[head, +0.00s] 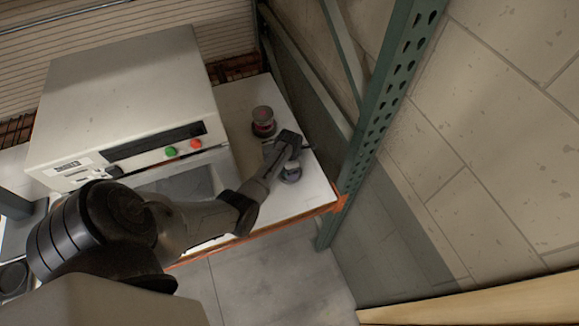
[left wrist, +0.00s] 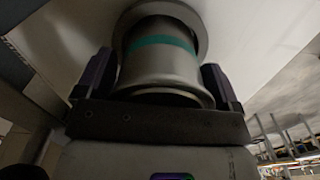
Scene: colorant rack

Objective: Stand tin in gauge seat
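In the left wrist view a metallic tin (left wrist: 160,70) with a teal band is between the two fingers of my left gripper (left wrist: 160,82), which fit closely against its sides. The tin's far end meets a wider round grey rim (left wrist: 203,22) against a white surface; I cannot tell whether this rim is the gauge seat. In the head view my left gripper (head: 285,146) is low over the white shelf. A small round grey piece (head: 290,174) shows just below it, partly hidden. My right gripper is not in view.
A beige machine (head: 125,85) with green and red buttons is at the left. A green perforated upright (head: 385,95) and the shelf's orange edge (head: 290,218) bound the right and front.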

